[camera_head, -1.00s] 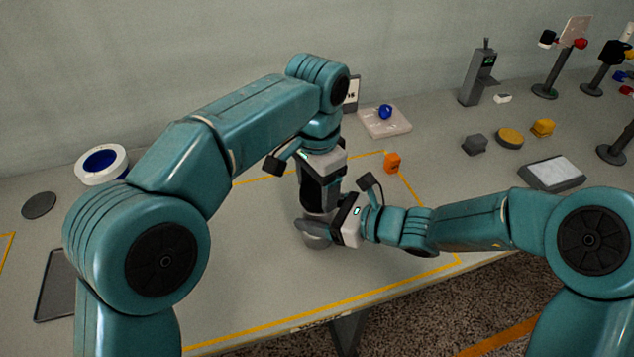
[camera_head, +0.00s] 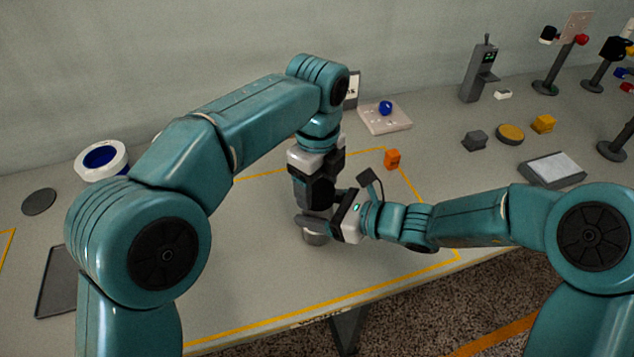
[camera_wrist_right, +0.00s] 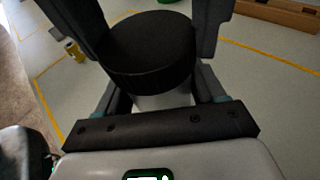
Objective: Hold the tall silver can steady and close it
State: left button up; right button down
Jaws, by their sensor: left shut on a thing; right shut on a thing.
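The silver can (camera_head: 316,239) stands upright on the table, its lower part showing below my right gripper. A round black lid (camera_wrist_right: 150,50) sits on top of the can's pale body (camera_wrist_right: 163,100). My left gripper (camera_head: 318,205) points straight down from above and is shut on the lid; dark fingers flank the lid in the right wrist view. My right gripper (camera_head: 318,225) comes in from the right, low down, and is shut on the can's body. The grippers hide most of the can in the head view, and I cannot tell whether the lid is fully seated.
A blue-and-white ring (camera_head: 101,161) and a dark disc (camera_head: 39,202) lie at the left. A grey tray-like pad (camera_head: 552,171) lies at the right. The table's front edge is close; the yellow-outlined area around is mostly clear.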

pick_arm(q)
jog(key=m, duration=1.4)
jog(key=shift+d, duration=0.1)
jog(key=o, duration=1)
jog(key=shift+s+d, duration=0.1)
jog(key=shift+r, duration=0.1)
